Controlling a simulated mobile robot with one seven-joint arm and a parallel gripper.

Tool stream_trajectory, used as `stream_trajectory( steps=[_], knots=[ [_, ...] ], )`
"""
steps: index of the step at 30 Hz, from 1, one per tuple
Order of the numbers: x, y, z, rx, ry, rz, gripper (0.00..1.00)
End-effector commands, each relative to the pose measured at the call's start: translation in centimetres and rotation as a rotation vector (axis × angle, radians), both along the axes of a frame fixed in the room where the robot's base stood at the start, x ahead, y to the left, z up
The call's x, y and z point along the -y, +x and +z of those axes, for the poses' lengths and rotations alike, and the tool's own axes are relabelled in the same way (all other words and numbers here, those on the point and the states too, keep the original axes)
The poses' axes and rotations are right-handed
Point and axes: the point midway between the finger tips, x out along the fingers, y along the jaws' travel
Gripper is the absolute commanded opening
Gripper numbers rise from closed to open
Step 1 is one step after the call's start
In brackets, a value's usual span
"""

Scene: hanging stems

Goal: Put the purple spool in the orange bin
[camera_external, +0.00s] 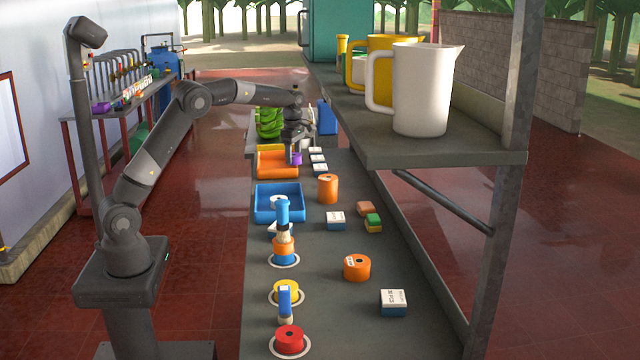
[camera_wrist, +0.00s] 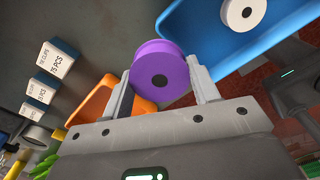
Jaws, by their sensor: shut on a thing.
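The purple spool (camera_wrist: 160,75) is held between the two fingers of my gripper (camera_wrist: 163,92) in the wrist view. In the external view the purple spool (camera_external: 296,159) shows small under my gripper (camera_external: 294,150), at the right part of the orange bin (camera_external: 277,177). I cannot tell exactly how high it is or whether it touches the bin. In the wrist view the orange bin (camera_wrist: 101,98) shows behind and left of the spool, partly hidden by my gripper.
A blue bin (camera_external: 279,218) stands nearer the camera, with a white-topped spool in it. Small labelled boxes (camera_external: 318,160) stand just right of the orange bin. An orange cylinder (camera_external: 328,189) stands on the bench. An upper shelf (camera_external: 430,150) with jugs overhangs the right side.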

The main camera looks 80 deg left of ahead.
Motion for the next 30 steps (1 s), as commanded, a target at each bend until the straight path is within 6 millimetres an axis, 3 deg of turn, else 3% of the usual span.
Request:
stream_trajectory(
  steps=[1,6,14,24,30],
  knots=[
    [-2.3,-1.1,-0.1,0.0,0.001,0.064,0.32],
    [-7.2,-4.1,-0.3,0.0,0.004,0.228,0.32],
    [-10.7,-6.2,-1.1,-0.001,0.006,0.317,0.32],
    [-17.8,-8.3,-5.6,0.0,0.005,0.317,0.32],
    [-20.4,-9.1,-7.2,0.0,0.007,0.314,0.32]
  ],
)
